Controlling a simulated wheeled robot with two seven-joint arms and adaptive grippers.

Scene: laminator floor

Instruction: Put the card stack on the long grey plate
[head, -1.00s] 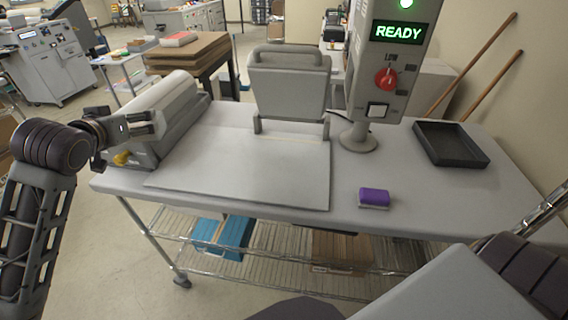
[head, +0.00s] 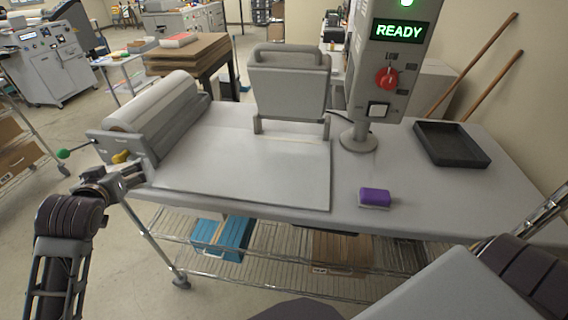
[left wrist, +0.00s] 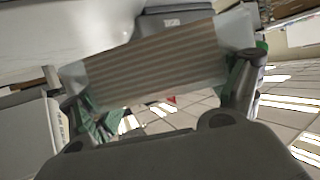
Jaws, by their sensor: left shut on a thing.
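My left gripper (head: 126,180) is just off the table's front left corner, left of and a little below the long grey plate (head: 250,172). In the left wrist view its two fingers are spread across a brown, ribbed block with layered edges, which I take to be the card stack (left wrist: 155,66). It is held tilted between the fingers. In the head view I cannot make out the stack at the gripper. The long grey plate lies flat and bare on the table, in front of the upright grey press head (head: 288,85). My right gripper is out of view.
A roller machine (head: 150,112) with a green-knobbed lever (head: 63,154) stands at the table's left. A purple-and-white block (head: 374,197) lies right of the plate. A dark tray (head: 452,145) and the control post (head: 388,75) stand further right. The wire shelf below holds blue boxes (head: 222,238).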

